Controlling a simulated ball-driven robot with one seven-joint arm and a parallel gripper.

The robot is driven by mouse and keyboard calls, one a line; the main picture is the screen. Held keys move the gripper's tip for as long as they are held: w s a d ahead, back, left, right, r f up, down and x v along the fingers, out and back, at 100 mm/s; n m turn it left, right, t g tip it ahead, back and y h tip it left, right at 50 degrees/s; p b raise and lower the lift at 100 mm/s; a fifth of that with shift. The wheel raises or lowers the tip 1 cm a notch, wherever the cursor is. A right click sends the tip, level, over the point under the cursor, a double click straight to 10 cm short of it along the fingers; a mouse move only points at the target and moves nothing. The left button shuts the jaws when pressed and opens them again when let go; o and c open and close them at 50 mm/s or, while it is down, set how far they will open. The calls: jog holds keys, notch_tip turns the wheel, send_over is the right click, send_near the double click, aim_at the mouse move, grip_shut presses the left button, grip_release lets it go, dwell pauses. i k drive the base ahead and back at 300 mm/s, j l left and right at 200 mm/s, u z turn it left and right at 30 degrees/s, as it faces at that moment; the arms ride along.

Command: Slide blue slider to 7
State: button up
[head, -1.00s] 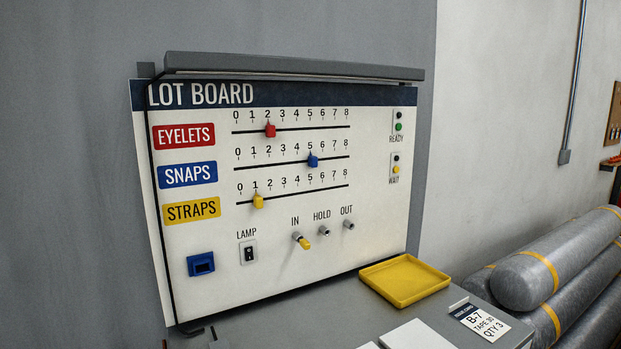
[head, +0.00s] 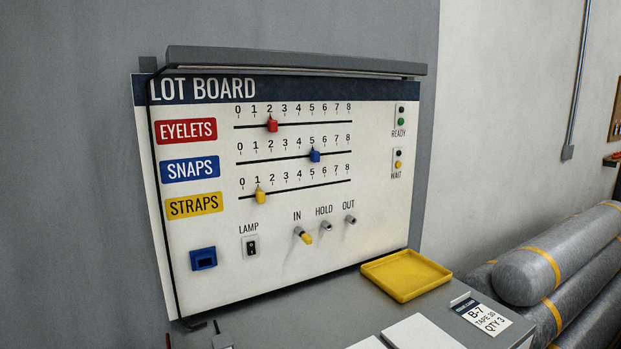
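The lot board (head: 350,232) is a white upright panel with three numbered slider tracks. The blue slider (head: 315,156) sits on the middle track, beside the blue SNAPS label (head: 190,169), at about 5 on its 0 to 8 scale. The red slider (head: 272,125) is on the top EYELETS track at about 2. The yellow slider (head: 261,196) is on the bottom STRAPS track at about 1. My gripper does not show in the head view.
Below the tracks are a lamp switch (head: 251,247), a yellow-tipped plug (head: 304,236) at IN, and a blue socket (head: 203,258). A yellow tray (head: 406,276) sits on the grey bench (head: 345,305). Wrapped rolls (head: 545,270) lie at right. A grey hood (head: 290,62) overhangs the board.

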aim_at(314, 155)
jog(key=i+l+u, duration=0.25)
jog(key=i+l, duration=1.35)
jog(key=i, duration=0.1)
